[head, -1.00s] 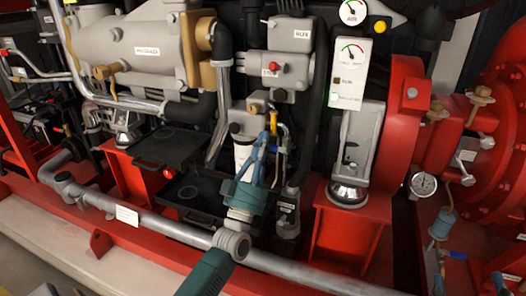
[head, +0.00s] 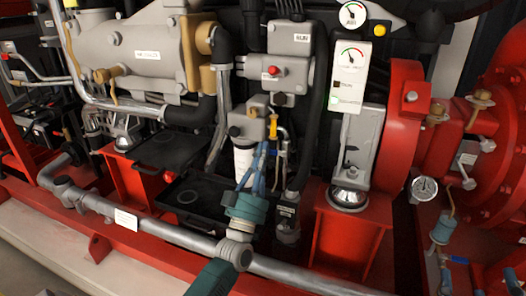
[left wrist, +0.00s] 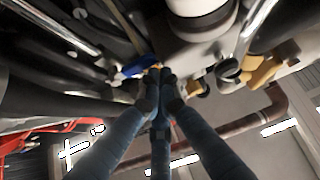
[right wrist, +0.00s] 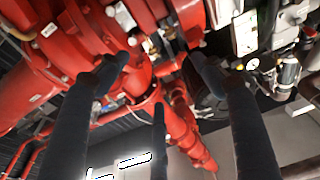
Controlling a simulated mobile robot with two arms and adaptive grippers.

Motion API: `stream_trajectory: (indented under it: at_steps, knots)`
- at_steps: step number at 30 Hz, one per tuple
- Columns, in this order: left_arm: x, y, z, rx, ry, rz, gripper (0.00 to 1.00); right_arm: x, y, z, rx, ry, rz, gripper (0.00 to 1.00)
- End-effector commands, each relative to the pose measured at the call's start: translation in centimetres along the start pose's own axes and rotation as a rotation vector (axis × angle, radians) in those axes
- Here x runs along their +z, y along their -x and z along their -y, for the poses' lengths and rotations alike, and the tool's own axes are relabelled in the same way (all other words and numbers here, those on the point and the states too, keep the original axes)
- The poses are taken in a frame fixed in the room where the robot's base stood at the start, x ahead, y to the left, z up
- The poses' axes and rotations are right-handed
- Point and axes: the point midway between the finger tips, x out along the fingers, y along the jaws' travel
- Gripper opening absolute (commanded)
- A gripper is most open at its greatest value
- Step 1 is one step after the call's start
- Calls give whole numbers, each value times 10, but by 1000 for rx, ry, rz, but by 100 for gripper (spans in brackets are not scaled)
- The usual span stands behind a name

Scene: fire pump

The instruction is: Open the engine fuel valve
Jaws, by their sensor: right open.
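A small valve with a yellow lever (head: 273,127) sits beside the white filter (head: 243,159) on the engine, in the middle of the head view. No readable label marks it as the fuel valve. My left gripper (head: 261,150) is just below the lever, pointing up. In the left wrist view its fingertips (left wrist: 160,84) are drawn close together beneath a yellow part and a blue lever (left wrist: 134,71). Whether they grip anything is hidden. My right gripper (right wrist: 156,78) has its fingers wide apart and nothing between them, below red pump parts; its fingers are not visible in the head view.
A grey pipe (head: 170,236) crosses low in front of the engine. Black trays (head: 205,192) lie left of my left gripper. A red pedestal (head: 341,235) and a pressure gauge (head: 424,188) stand to the right. A white control panel (head: 350,78) is above.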

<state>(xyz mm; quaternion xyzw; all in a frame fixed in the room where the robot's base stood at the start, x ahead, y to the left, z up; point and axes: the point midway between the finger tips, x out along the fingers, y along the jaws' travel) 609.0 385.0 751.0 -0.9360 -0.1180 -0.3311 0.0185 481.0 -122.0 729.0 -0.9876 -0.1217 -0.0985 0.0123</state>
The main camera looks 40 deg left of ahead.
Motion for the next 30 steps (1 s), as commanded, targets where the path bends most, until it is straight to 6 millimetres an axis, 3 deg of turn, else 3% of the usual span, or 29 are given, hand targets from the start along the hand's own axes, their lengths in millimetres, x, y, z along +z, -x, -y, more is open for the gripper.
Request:
stream_trajectory:
  at_steps: [19, 26, 30]
  knots:
    - [4, 3, 1, -71, 87, 2, 0, 30, 4, -3, 7, 3, 143, 67]
    - [7, 5, 1, -119, 148, 3, 0, 60, 14, -8, 16, 7, 276, 67]
    - [10, 7, 1, -175, 218, 3, 0, 87, 28, -12, 24, 9, 411, 67]
